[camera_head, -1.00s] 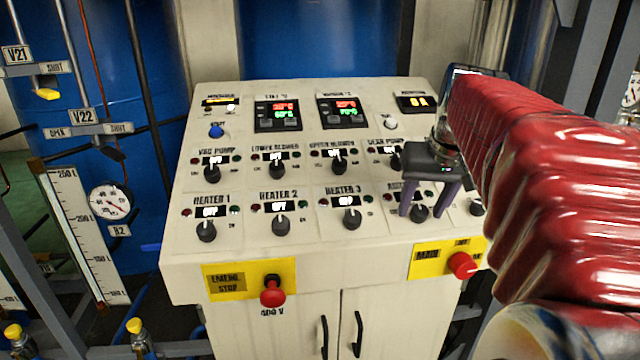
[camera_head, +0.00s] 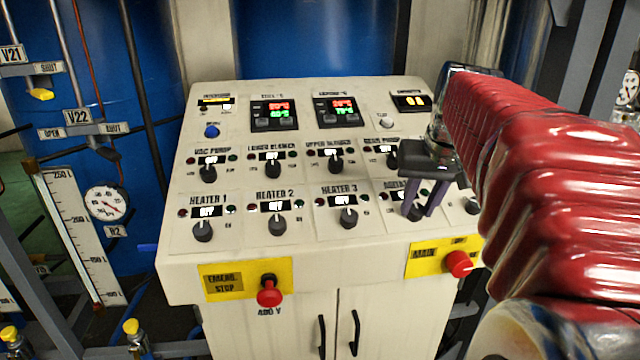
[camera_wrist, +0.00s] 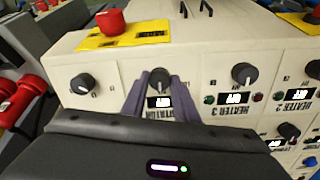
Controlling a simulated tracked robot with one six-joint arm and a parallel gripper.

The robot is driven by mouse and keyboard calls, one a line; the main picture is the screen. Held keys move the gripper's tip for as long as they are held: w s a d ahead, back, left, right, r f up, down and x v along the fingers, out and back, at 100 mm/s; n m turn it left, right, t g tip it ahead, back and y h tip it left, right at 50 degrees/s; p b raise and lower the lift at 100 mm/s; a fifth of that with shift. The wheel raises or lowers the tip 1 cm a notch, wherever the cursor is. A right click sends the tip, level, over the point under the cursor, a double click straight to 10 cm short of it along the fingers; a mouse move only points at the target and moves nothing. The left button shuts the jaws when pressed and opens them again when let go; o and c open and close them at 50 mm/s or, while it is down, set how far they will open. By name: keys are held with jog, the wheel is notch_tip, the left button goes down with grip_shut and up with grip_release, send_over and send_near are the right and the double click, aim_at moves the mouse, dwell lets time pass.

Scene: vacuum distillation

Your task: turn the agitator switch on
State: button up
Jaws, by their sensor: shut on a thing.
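The agitator switch is a black rotary knob (camera_wrist: 160,76) on the sloped control panel, in the bottom knob row right of heater 3. In the head view the knob (camera_head: 416,213) shows only partly at the fingertips. My gripper (camera_wrist: 158,86) is shut on it, with one purple finger on each side. The knob's white mark is hard to make out. The agitator label and display (camera_wrist: 160,102) are partly covered by my fingers and gripper body, so I cannot read the state.
The heater 3 knob (camera_head: 347,218) is the neighbour on the left, and another knob (camera_head: 473,206) is close on the right. The red main switch (camera_head: 459,264) sits just below on a yellow plate. A red emergency stop (camera_head: 269,292) is further left.

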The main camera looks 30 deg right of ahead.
jog(key=m, duration=0.5)
jog(key=shift+m, duration=0.3)
jog(key=m, duration=0.5)
jog(key=shift+m, duration=0.4)
jog(key=o, duration=1.1)
jog(key=shift+c, duration=0.2)
jog(key=shift+r, duration=0.1)
jog(key=v, duration=1.3)
jog(key=shift+r, duration=0.35)
jog(key=shift+w+d, duration=0.1)
jog(key=shift+w, duration=0.05)
